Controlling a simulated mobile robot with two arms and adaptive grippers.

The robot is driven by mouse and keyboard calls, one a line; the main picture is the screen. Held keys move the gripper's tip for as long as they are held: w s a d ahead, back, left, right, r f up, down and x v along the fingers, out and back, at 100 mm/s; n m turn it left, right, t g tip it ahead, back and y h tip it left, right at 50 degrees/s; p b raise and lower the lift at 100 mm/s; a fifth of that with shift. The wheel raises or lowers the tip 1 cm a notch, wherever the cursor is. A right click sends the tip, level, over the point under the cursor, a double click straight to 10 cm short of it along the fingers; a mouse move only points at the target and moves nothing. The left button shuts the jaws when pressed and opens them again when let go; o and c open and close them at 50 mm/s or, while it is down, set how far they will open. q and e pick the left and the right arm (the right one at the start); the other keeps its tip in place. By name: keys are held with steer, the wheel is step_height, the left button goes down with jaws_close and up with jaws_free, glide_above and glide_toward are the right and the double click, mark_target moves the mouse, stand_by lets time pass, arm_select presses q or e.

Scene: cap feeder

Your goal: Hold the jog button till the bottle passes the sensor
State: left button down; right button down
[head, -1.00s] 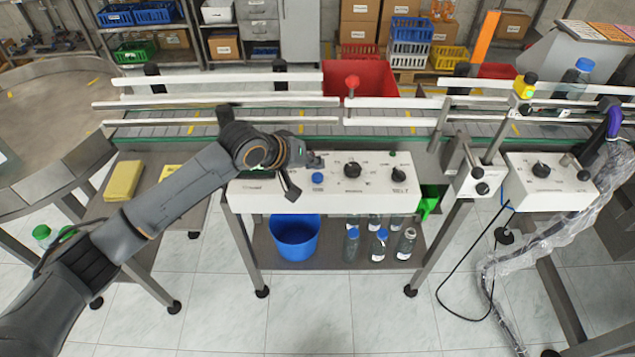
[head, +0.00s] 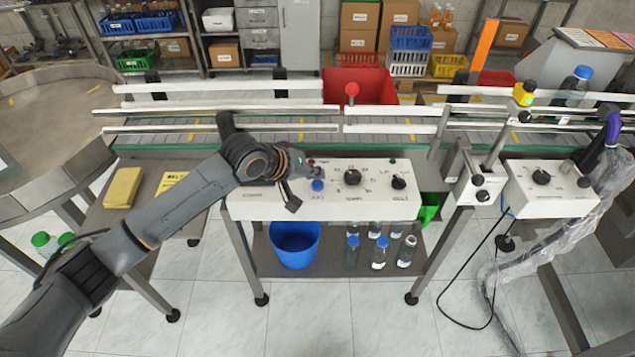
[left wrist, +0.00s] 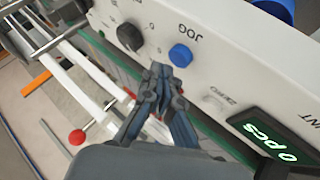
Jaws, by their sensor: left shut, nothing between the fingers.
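The blue jog button (head: 318,185) sits on the white control panel (head: 330,205) in front of the conveyor. In the left wrist view the button (left wrist: 180,55) is labelled JOG. My left gripper (head: 316,172) is shut and empty, just behind the button in the head view. In the left wrist view its fingertips (left wrist: 162,72) are close beside the button; I cannot tell whether they touch it. A clear bottle with a blue cap (head: 584,72) stands on the conveyor at the right. A yellow-topped device (head: 524,92) stands by the rails; I cannot tell whether it is the sensor. My right gripper is not in view.
Black knobs (head: 352,177) share the panel, and a display (left wrist: 268,137) reads "0 pcs". A red ball on a post (head: 352,89) stands behind. A second control box (head: 545,190) is at the right. A blue bucket (head: 295,243) and several bottles are below the panel.

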arm_select(q)
steer(key=shift+f, duration=0.2)
stand_by(0.5)
steer(key=shift+f, duration=0.2)
